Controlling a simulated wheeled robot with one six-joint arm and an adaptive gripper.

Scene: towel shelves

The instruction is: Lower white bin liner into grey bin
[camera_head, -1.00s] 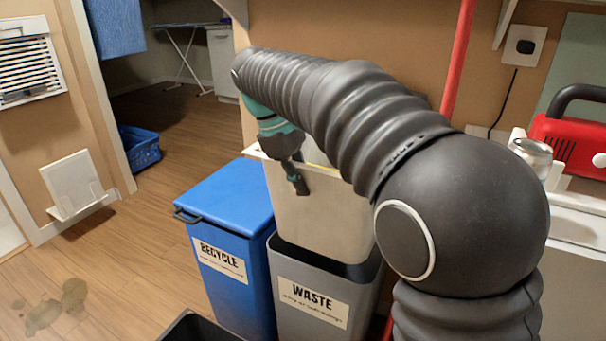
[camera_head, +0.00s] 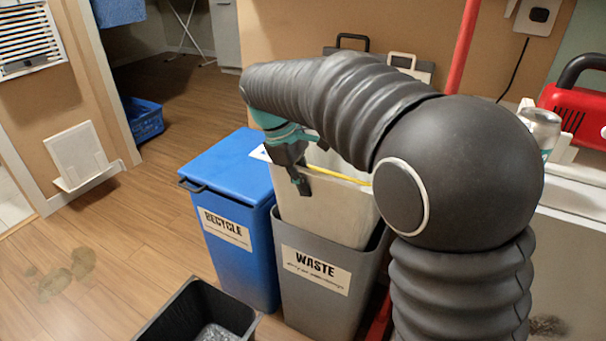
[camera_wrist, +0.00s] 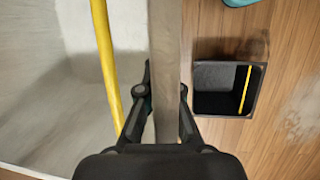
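The white bin liner (camera_head: 318,207) stands upright with its lower part inside the grey bin (camera_head: 312,304) labelled WASTE. Its upper part rises above the bin's rim, and its bottom is hidden. A yellow band (camera_head: 338,174) runs along the liner's top; it also shows in the wrist view (camera_wrist: 104,60). My gripper (camera_head: 302,183) is at the liner's near top edge. In the wrist view, the fingers of my gripper (camera_wrist: 165,98) close on both sides of the liner's wall (camera_wrist: 165,50). My arm covers part of the liner's right side.
A blue RECYCLE bin (camera_head: 232,187) with its lid down stands directly left of the grey bin. An open black bin (camera_head: 172,316) is in front on the floor. A red pole (camera_head: 462,50) and a ledge with a red case (camera_head: 578,115) are at the right.

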